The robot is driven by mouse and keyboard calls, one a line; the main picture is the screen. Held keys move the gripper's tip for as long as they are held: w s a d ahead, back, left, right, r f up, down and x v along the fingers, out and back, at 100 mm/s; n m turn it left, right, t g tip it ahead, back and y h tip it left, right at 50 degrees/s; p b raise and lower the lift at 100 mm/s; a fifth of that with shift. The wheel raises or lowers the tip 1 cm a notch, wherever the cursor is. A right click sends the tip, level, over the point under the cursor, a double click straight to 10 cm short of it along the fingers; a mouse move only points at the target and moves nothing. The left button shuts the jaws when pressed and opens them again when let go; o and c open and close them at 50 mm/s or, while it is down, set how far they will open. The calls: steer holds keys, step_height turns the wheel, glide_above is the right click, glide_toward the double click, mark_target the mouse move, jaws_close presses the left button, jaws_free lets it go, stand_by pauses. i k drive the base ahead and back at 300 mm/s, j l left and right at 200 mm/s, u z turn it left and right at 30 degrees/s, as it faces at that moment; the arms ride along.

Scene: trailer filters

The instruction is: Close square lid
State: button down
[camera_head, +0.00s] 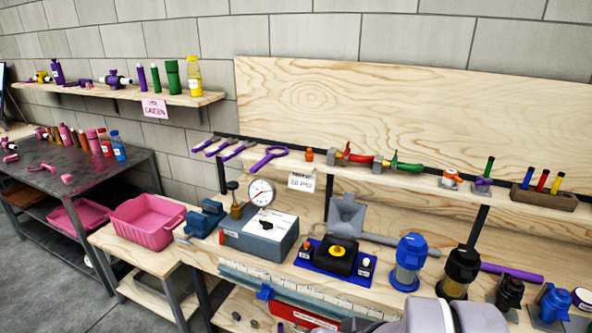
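The black box sits on a blue base plate (308,264) and has a round yellow part (337,251) on top. My gripper is not in view; only grey rounded parts, probably of my arm, show at the bottom edge.
A grey box with a round gauge (262,192) stands left of the blue plate. Blue (409,261) and black (460,271) filter housings stand to the right. A shelf (400,184) with tools runs above. A pink bin (147,221) is on the left.

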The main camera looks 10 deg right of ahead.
mark_target(346, 216)
steer(key=i+l+z, duration=0.1)
steer(key=i+z, duration=0.2)
steer(key=i, duration=0.15)
steer(key=i+z, duration=0.3)
steer(key=i, duration=0.15)
